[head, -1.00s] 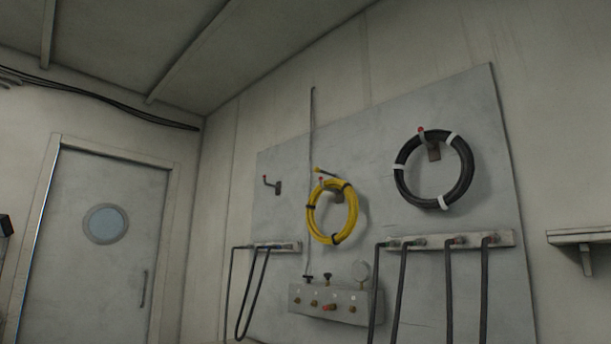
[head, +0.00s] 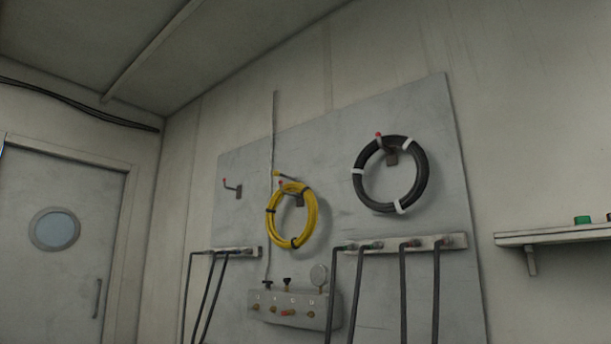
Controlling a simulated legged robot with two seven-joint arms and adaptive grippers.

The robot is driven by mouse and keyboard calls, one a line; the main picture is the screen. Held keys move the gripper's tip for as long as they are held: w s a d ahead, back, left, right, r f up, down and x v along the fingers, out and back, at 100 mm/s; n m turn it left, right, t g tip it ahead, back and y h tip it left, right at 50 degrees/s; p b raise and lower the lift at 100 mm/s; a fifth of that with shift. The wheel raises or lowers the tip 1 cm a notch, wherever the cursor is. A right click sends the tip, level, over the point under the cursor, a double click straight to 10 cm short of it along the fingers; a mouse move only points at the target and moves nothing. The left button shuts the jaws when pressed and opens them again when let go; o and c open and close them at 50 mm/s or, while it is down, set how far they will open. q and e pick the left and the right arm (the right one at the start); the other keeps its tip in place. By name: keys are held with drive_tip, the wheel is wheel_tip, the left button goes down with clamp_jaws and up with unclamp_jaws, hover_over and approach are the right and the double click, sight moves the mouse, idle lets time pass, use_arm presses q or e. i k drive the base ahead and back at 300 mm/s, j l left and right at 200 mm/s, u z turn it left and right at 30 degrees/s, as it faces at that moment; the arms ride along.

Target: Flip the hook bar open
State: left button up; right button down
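The left hook (head: 233,187) is empty. The middle hook (head: 284,187) holds a coiled yellow hose (head: 311,218). The right hook (head: 391,156) holds a coiled black hose (head: 427,178) with white bands. Which part is the hook bar, and whether any bar is open or closed, is too small to tell. Neither of my grippers is in view.
A valve block with a gauge (head: 295,306) sits low on the panel. Dark hoses hang from two racks (head: 222,251) (head: 432,243). A shelf (head: 560,236) juts out at right with a green item (head: 582,220). A door (head: 62,255) stands at left.

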sight(276, 173)
drive_tip(key=i+j+z, duration=0.3)
drive_tip(key=j+z, duration=0.3)
drive_tip(key=j, duration=0.2)
drive_tip(key=i+j+z, duration=0.1)
drive_tip(key=j+z, duration=0.2)
drive_tip(key=j, duration=0.15)
drive_tip(key=i+j+z, duration=0.1)
drive_tip(key=j, duration=1.25)
drive_tip(key=i+j+z, duration=0.1)
drive_tip(key=j, duration=1.25)
drive_tip(key=i+j+z, duration=0.1)
drive_tip(key=j, duration=1.25)
